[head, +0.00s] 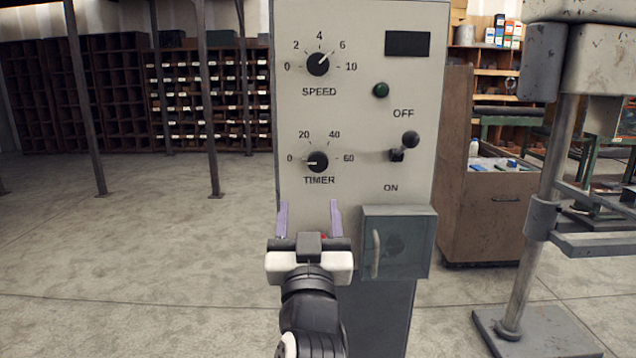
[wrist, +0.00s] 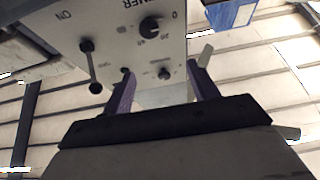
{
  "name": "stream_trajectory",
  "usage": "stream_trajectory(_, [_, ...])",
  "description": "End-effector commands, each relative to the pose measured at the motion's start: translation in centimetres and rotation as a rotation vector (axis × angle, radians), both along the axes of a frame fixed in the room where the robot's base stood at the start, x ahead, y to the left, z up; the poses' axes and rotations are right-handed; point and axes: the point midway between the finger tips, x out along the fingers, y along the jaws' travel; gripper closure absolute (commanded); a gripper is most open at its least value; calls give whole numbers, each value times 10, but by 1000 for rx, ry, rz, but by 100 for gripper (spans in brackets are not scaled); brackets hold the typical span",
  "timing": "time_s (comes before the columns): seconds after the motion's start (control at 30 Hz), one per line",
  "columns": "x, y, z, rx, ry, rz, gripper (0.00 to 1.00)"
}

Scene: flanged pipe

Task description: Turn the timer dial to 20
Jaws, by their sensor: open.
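The timer dial (head: 317,162) is a round black knob on the pale control panel (head: 360,110). Its white mark points left, at 0; the 20 label is up and to its left. In the wrist view the panel appears upside down, with the timer dial (wrist: 150,27) beyond the fingers. My gripper (head: 309,207) is open and empty, its two purple fingers pointing up below the TIMER label in the head view. In the wrist view my gripper (wrist: 161,73) has its fingers spread, with the dial apart from them.
The speed dial (head: 318,64) is above the timer, its mark near 6. A lever with a dark ball knob (head: 410,139) and a green button (head: 381,90) are to the right. A clear box with a handle (head: 398,255) juts out at lower right. Open floor lies left.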

Motion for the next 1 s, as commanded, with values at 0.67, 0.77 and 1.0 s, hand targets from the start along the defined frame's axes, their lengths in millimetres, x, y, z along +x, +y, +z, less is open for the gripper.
stream_trajectory(0.67, [95,-13,25,5,53,-16,41])
stream_trajectory(0.77, [110,-13,31,5,52,-16,41])
stream_trajectory(1.0, [131,-13,37,4,52,-17,41])
